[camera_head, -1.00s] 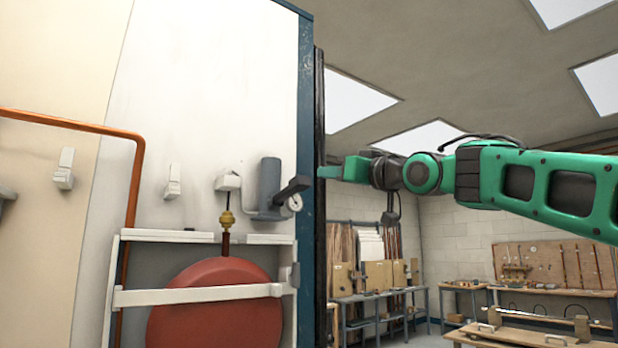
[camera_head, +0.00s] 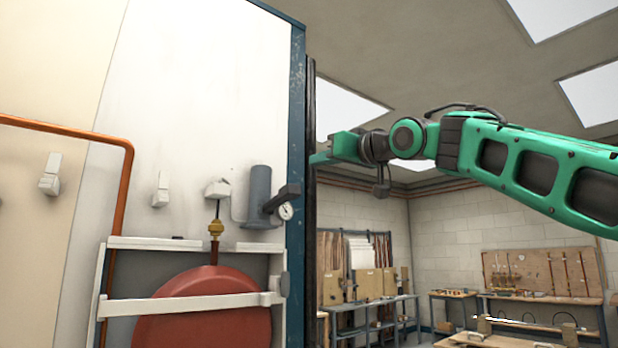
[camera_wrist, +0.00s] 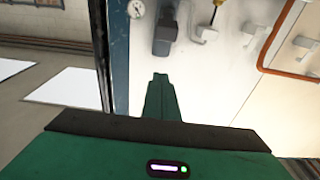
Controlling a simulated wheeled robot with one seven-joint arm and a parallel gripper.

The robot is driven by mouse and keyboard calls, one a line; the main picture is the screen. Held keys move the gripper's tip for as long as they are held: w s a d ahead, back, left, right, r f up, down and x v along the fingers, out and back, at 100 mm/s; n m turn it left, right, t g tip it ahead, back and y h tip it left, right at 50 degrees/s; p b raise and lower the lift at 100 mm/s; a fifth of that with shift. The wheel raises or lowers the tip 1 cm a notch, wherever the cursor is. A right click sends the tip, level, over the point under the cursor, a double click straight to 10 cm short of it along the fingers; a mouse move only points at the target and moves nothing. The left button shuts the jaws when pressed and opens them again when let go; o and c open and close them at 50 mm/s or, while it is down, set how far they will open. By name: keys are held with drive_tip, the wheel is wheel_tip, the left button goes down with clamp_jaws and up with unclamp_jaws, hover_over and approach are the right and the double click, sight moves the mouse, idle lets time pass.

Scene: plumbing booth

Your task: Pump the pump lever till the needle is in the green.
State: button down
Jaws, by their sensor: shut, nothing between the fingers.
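The pump is a grey upright cylinder (camera_head: 259,195) on the white booth wall. Its dark lever (camera_head: 283,196) slants up to the right from the pump. A small round gauge (camera_head: 285,211) with a white face sits just under the lever; its needle is too small to read. In the wrist view, which looks upside down, the gauge (camera_wrist: 136,9) and the pump (camera_wrist: 164,38) show at the top edge. My gripper (camera_head: 318,159) is shut and empty, above and right of the lever and apart from it. Its green fingers also show in the wrist view (camera_wrist: 161,92).
A blue post (camera_head: 296,130) edges the booth right of the pump. A red tank (camera_head: 205,308) stands below behind a white rail. A copper pipe (camera_head: 124,180) and white wall fittings (camera_head: 160,190) lie to the left. Workbenches (camera_head: 370,308) stand far behind.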

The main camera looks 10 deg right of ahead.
drive_tip(key=x, duration=0.9)
drive_tip(key=shift+s+d+f, duration=0.1)
drive_tip(key=shift+f, duration=0.85)
drive_tip(key=shift+s+d+f, duration=0.1)
drive_tip(key=shift+s+f, duration=0.05)
drive_tip(key=shift+f, duration=0.8)
drive_tip(key=shift+s+a+f, duration=0.1)
drive_tip(key=shift+a, duration=0.1)
